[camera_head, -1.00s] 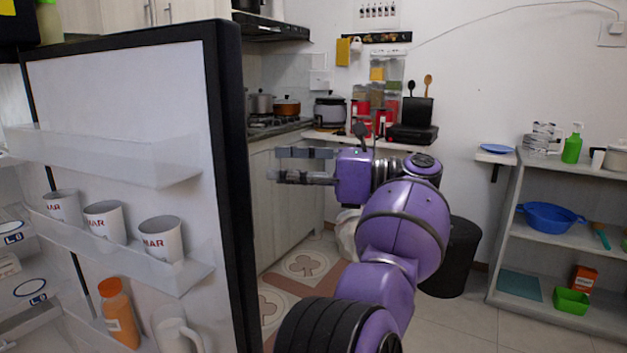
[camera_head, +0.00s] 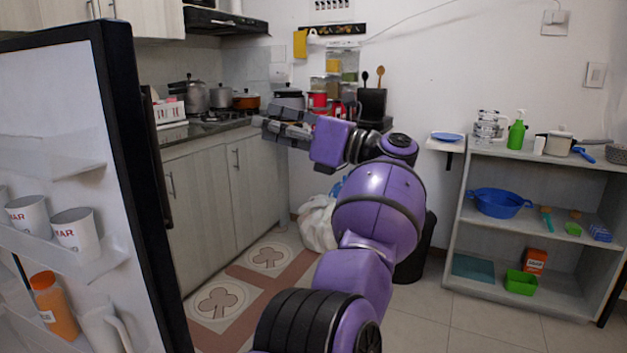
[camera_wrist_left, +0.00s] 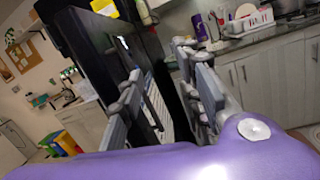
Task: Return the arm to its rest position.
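My left arm, purple with black joints, reaches up from the bottom middle of the head view. Its grey left gripper (camera_head: 268,129) points left, in front of the counter edge. In the left wrist view the two fingers of the left gripper (camera_wrist_left: 165,95) stand apart with nothing between them, so it is open and empty. The dark edge of the open fridge door shows behind the gap. My right gripper is in neither view.
The open fridge door (camera_head: 128,170) with cups and an orange bottle (camera_head: 54,305) stands at the left. A counter with a stove (camera_head: 205,125) lies behind the gripper. A shelf unit (camera_head: 545,240) stands at the right. Open tiled floor (camera_head: 455,325) lies before it.

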